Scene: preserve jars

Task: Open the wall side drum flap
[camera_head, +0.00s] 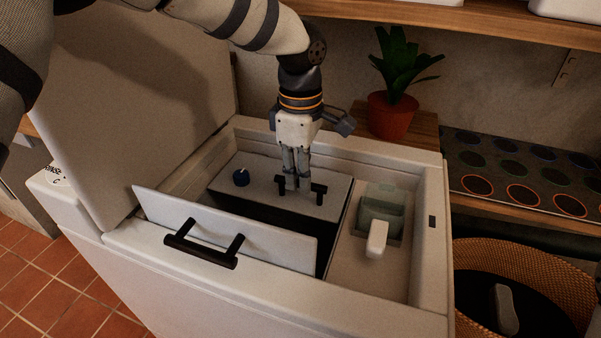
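The white top-loading washer (122,241) has its lid (135,100) raised at the left. Inside, the wall side drum flap (262,170) is a pale panel lying about level, with a black handle (320,194) on top. My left gripper (297,186) comes down from above onto that handle. Its fingers are close together and look shut on the handle, though they hide its middle. The near drum flap (270,243) is tilted up toward the front, its black handle (203,250) facing out. A dark drum opening lies between the two flaps. My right gripper is not in view.
A detergent compartment with a white part (377,238) is at the right. A potted plant (391,113) stands behind, below a wooden shelf (430,14). A wicker basket (565,262) is at the right.

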